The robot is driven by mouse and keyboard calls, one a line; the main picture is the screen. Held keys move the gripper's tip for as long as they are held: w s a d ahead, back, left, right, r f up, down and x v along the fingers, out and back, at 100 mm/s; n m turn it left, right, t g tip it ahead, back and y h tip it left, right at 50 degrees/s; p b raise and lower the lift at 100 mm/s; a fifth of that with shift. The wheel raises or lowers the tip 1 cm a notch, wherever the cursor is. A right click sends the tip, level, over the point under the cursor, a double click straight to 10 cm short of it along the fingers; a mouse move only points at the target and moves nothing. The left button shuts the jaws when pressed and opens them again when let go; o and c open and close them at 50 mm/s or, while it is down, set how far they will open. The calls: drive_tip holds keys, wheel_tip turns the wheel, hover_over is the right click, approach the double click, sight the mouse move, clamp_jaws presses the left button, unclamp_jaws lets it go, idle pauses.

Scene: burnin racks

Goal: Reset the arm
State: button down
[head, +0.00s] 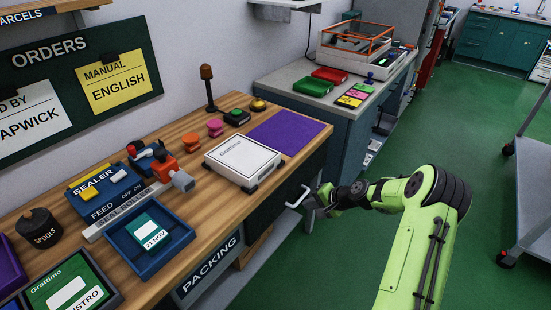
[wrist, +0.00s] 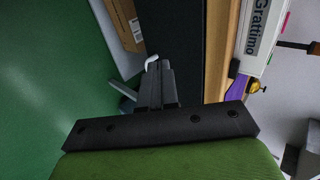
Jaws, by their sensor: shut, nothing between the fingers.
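My green arm reaches in from the lower right of the head view. My gripper (head: 311,203) is beside the front of the wooden packing bench (head: 215,215), near a white handle (head: 297,198) on the bench's dark front. In the wrist view my gripper (wrist: 160,80) has its dark fingers together with nothing between them. The white handle (wrist: 152,60) shows just past the fingertips. I cannot tell whether the fingers touch it.
On the bench are a white Grattimo box (head: 243,160), a purple mat (head: 288,133), a blue tray (head: 150,240) and a sealer (head: 100,188). A grey counter (head: 300,92) stands behind. Green floor is open right of my arm, with a grey cart (head: 530,200) at the edge.

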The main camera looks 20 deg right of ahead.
drive_tip(key=shift+r, duration=0.1)
drive_tip(key=s+a+r+n+g+h+p, duration=0.1)
drive_tip(key=s+a+r+n+p, duration=0.2)
drive_tip(key=r, duration=0.5)
drive_tip(key=s+a+r+n+g+h, duration=0.1)
drive_tip(key=s+a+r+n+h, duration=0.1)
drive_tip(key=s+a+r, duration=0.35)
drive_tip(key=s+a+r+n+g+h+p, duration=0.15)
drive_tip(key=s+r, duration=0.35)
drive_tip(key=r, duration=0.5)
drive_tip(key=s+r+n+p, duration=0.1)
drive_tip(key=s+r, duration=0.2)
drive_tip(key=s, duration=0.3)
drive_tip(key=s+a+r+n+t+h+p, duration=0.1)
drive_tip(key=s+r+p, duration=0.1)
drive_tip(key=s, duration=0.5)
drive_tip(key=s+a+r+n+p, duration=0.1)
drive_tip(key=s+r+n, duration=0.1)
drive_tip(key=s+r, duration=0.3)
drive_tip(key=shift+s+t, duration=0.35)
drive_tip(key=shift+s, duration=0.8)
